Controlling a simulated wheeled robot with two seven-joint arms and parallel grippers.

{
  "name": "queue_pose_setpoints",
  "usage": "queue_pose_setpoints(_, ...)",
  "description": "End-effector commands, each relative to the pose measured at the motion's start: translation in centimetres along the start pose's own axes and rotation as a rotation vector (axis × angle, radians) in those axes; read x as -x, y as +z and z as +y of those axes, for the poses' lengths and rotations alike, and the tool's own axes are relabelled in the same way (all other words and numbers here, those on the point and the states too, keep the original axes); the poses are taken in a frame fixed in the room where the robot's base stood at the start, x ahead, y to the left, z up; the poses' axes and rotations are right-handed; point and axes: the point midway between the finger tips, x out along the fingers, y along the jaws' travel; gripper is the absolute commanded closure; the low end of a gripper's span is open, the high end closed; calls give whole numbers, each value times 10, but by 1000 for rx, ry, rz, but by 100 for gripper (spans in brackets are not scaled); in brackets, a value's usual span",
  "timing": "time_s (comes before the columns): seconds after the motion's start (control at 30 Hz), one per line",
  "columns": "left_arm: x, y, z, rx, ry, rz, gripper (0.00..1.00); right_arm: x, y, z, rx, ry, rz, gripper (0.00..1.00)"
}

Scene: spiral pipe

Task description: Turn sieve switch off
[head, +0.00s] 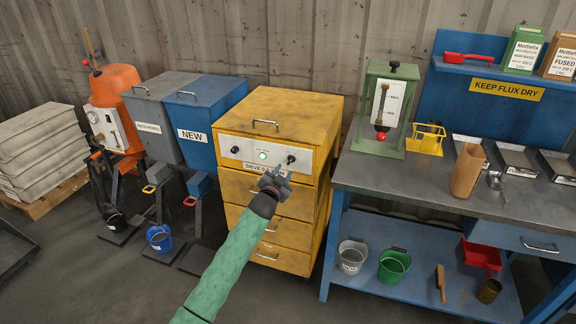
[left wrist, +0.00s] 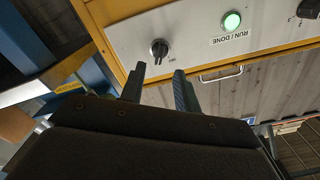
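The yellow sieve cabinet (head: 262,119) carries a pale control panel (head: 240,148) on its front. The panel has a dark knob at the left (head: 234,149), a lit green lamp (head: 263,155) in the middle and a black switch knob (head: 291,159) at the right. In the left wrist view this switch knob (left wrist: 159,48) lies just beyond the fingertips, and the green lamp (left wrist: 232,21) reads RUN / DONE. My left gripper (head: 276,172) is in front of the panel's right part; in the wrist view its fingers (left wrist: 156,72) are apart and empty. My right gripper is out of view.
A grey-topped workbench (head: 420,181) stands close at the right, with a green frame device (head: 388,105) on it. A blue NEW bin (head: 200,117) stands left of the cabinet. Yellow drawers (head: 280,229) are below the panel, partly hidden by my arm.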

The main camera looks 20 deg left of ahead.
Motion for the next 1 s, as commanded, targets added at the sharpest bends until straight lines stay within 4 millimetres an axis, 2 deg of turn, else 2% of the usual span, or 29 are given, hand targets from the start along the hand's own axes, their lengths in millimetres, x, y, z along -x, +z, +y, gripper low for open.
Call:
queue_pose_setpoints(0.03, -8, -2, -1, 1, 0, -1, 68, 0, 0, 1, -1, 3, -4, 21)
queue_pose_setpoints(0.2, -33, -2, -1, 1, 1, -1, 68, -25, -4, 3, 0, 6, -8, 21)
queue_pose_setpoints(0.4, -52, 0, 0, 1, 1, -2, 68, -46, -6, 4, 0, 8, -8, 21)
queue_pose_setpoints(0.8, -58, 1, 1, 1, 1, -2, 68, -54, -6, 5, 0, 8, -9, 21)
queue_pose_setpoints(0.97, -58, 1, 1, 1, 1, -2, 98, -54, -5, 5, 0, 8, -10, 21)
queue_pose_setpoints(1.0, -58, 1, 1, 1, 1, -2, 100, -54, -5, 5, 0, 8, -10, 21)
